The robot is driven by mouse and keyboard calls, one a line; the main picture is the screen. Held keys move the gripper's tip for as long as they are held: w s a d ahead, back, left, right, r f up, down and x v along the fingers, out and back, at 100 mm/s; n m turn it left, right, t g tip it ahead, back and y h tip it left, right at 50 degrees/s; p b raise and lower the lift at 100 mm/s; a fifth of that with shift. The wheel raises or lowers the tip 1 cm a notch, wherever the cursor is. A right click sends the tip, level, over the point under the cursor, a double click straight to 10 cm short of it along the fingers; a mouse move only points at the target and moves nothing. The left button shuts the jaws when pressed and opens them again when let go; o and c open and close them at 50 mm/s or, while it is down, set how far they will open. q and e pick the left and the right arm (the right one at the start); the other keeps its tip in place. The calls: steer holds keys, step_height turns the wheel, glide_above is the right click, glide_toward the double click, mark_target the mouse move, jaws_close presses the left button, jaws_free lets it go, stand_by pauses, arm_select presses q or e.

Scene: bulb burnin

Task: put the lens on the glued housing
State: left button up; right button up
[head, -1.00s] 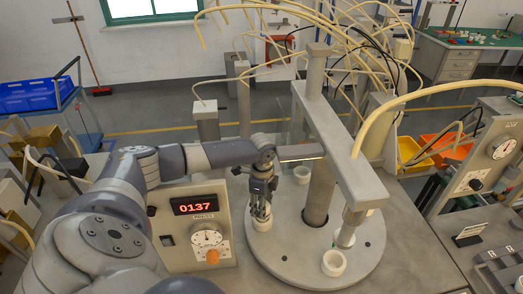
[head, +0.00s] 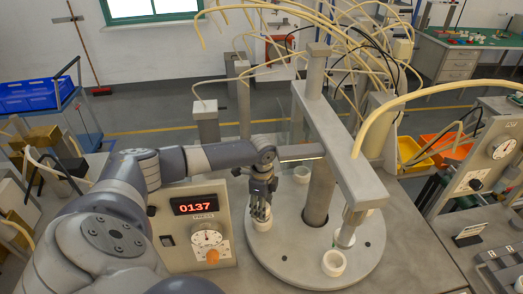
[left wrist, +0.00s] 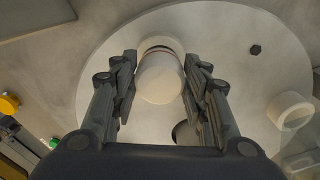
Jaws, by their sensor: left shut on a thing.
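My left gripper (head: 260,208) is shut on a pale rounded lens (left wrist: 160,80), which shows between its fingers in the left wrist view. Just beyond the lens in that view is the rim of a white cup-like housing (left wrist: 160,44), partly covered by the lens. In the head view this housing (head: 261,225) stands on the round grey turntable (head: 300,262), directly below the fingers. The lens appears at or just above the housing; I cannot tell whether they touch. Glue is not visible. My right gripper is not in view.
Another white housing (head: 334,263) sits at the turntable's front, under a nozzle (head: 350,228). One more (head: 302,174) is at the back. A central post (head: 319,190) and overhead beam (head: 335,130) stand right of my gripper. A press box (head: 203,235) reading 0137 is to the left.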

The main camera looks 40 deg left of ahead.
arm_select(q)
steer(key=shift+f, duration=0.15)
steer(key=o, duration=1.2)
steer(key=shift+s+d+f, duration=0.1)
steer(key=shift+d+f, duration=0.05)
steer(key=shift+c, duration=0.2)
steer(key=shift+r, duration=4.25)
